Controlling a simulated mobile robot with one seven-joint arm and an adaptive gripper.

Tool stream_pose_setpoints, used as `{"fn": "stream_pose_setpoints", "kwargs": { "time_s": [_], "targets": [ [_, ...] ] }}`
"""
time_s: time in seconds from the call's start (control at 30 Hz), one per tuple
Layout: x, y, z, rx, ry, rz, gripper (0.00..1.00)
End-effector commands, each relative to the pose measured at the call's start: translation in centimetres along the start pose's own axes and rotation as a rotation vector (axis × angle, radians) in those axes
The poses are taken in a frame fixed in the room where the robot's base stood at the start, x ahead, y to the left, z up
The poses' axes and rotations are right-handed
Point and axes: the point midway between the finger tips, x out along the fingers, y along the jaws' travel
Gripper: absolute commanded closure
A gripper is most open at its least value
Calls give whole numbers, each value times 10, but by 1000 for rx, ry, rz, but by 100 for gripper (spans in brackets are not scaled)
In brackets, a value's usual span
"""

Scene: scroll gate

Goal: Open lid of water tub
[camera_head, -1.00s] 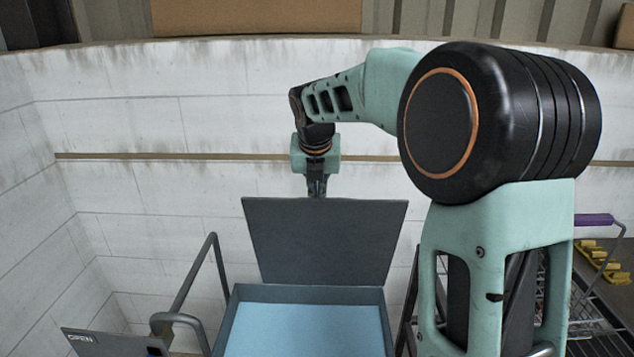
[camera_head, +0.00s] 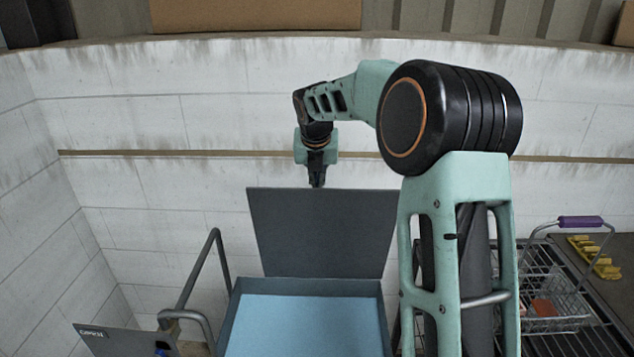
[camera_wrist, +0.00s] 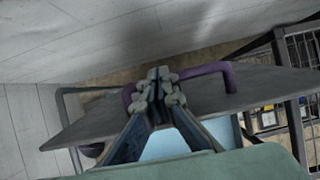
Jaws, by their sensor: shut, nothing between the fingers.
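The water tub (camera_head: 232,312) is a dark grey box at the bottom centre of the head view, with flat light-blue water (camera_head: 305,325) inside. Its grey lid (camera_head: 322,232) stands raised, roughly upright at the tub's far edge. My gripper (camera_head: 317,184) points down at the lid's top edge, and its tips are partly hidden behind the lid. In the wrist view my gripper (camera_wrist: 158,82) is shut and empty, in front of a purple handle (camera_wrist: 208,74) on the lid (camera_wrist: 255,88). I cannot tell whether the fingers touch the lid or handle.
A grey rail (camera_head: 190,275) and a small sign panel (camera_head: 110,338) stand left of the tub. At the right are a wire basket (camera_head: 550,295) with a purple handle and a dark table (camera_head: 600,255) holding yellow pieces. A pale block wall (camera_head: 120,120) closes off the back.

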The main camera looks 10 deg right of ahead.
Motion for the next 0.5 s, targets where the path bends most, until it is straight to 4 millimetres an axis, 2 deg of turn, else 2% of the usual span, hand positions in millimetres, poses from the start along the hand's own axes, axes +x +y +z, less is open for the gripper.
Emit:
{"fn": "stream_pose_setpoints", "kwargs": {
  "time_s": [0.2, 0.5],
  "targets": [
    [16, 0, 33, 1, 0, 1, 100],
    [36, 0, 64, 1, 0, -1, 100]
  ]
}}
